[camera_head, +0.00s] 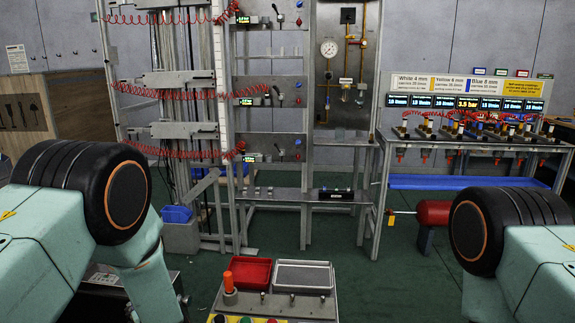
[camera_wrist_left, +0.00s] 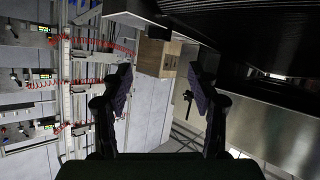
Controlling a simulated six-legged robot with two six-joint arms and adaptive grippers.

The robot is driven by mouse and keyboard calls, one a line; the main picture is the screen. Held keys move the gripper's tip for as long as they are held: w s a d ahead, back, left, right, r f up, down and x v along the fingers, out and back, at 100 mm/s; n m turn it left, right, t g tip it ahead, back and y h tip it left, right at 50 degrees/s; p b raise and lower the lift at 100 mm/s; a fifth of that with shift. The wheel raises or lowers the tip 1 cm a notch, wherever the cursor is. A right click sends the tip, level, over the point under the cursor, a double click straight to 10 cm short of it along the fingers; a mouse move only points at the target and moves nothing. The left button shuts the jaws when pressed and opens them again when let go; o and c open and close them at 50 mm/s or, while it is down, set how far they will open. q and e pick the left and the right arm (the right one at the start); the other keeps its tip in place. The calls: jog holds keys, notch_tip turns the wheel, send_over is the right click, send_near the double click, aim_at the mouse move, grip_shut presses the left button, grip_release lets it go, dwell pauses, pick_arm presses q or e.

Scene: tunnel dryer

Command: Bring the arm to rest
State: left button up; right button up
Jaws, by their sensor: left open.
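My left arm shows at the left of the head view, with a black joint and pale green links; its gripper is out of sight there. In the left wrist view my left gripper (camera_wrist_left: 160,92) is open, its two dark fingers wide apart with nothing between them. Behind the fingers are a grey wall and a brown wooden box. My right arm shows at the right of the head view, with its black joint and pale green link; its gripper is not visible.
A metal frame rack (camera_head: 226,130) with red coiled hoses stands ahead. A bench with displays (camera_head: 465,132) stands at right. A red tray (camera_head: 243,271) and a grey tray (camera_head: 303,277) sit low in front. In the wrist view, a large metal body (camera_wrist_left: 262,125) is close on the right.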

pick_arm(q)
jog(key=s+d+f+m+g+h+b, duration=0.1)
jog(key=s+d+f+m+g+h, duration=0.2)
jog(key=s+f, duration=0.55)
jog(key=s+d+f+m+g+h+b, duration=0.1)
jog(key=s+f, duration=0.3)
jog(key=s, duration=0.6)
jog(key=s+d+f+m+g+h+b, duration=0.2)
jog(key=s+f, duration=0.3)
jog(key=s, duration=0.6)
jog(key=s+d+f+m+g+h+b, duration=0.2)
jog(key=s+d+f+m+g+b, duration=0.1)
jog(key=s, duration=0.7)
jog(key=shift+s+f+m+g, duration=0.3)
jog(key=shift+s+f+g, duration=0.1)
jog(key=shift+f+g, duration=0.3)
pick_arm(e)
notch_tip(320, 180, down, 8)
jog(key=shift+w, duration=0.15)
jog(key=shift+w+a, duration=0.1)
pick_arm(q)
jog(key=shift+w+f+h, duration=0.1)
jog(key=shift+h, duration=0.2)
jog(key=shift+c, duration=2.2)
jog(key=shift+s, duration=0.2)
jog(key=shift+c, duration=0.2)
pick_arm(e)
jog(key=shift+w, duration=0.1)
